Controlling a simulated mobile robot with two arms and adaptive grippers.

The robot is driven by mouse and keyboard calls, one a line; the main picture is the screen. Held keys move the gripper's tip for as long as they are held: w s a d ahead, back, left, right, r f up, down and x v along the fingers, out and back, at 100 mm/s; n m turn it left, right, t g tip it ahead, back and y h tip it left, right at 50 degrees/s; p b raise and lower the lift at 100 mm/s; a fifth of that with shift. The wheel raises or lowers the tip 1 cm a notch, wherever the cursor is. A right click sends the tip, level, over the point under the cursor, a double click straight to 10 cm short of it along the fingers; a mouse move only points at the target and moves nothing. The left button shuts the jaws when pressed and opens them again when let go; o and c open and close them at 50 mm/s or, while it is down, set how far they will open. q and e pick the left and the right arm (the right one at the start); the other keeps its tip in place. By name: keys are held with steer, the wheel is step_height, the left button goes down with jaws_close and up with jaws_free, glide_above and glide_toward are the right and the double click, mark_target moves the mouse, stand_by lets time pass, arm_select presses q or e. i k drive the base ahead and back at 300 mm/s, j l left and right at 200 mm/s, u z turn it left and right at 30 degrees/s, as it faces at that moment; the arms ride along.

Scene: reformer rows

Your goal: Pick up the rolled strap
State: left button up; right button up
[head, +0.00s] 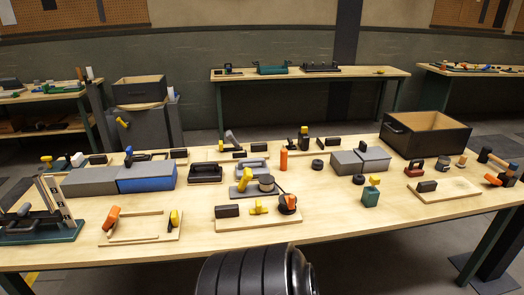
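No thing here is clearly a rolled strap. Several small round dark things could be it. One squat black roll (317,165) lies beside the orange cylinder (284,160) at the middle of the table. A second small black roll (359,179) lies in front of the grey boxes (346,162). A brown-grey coil-like roll (266,183) sits next to a grey block with a yellow handle (244,180). At this size I cannot tell which is a strap. Neither of my grippers is in view.
The long wooden table (340,215) is crowded along its back and middle, with clear wood at its front right. An open black box (427,134) stands at the back right. A blue box (147,178) stands at left. Other benches (310,74) stand behind.

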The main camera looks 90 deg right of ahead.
mark_target(317, 165)
steer(key=z, duration=2.25)
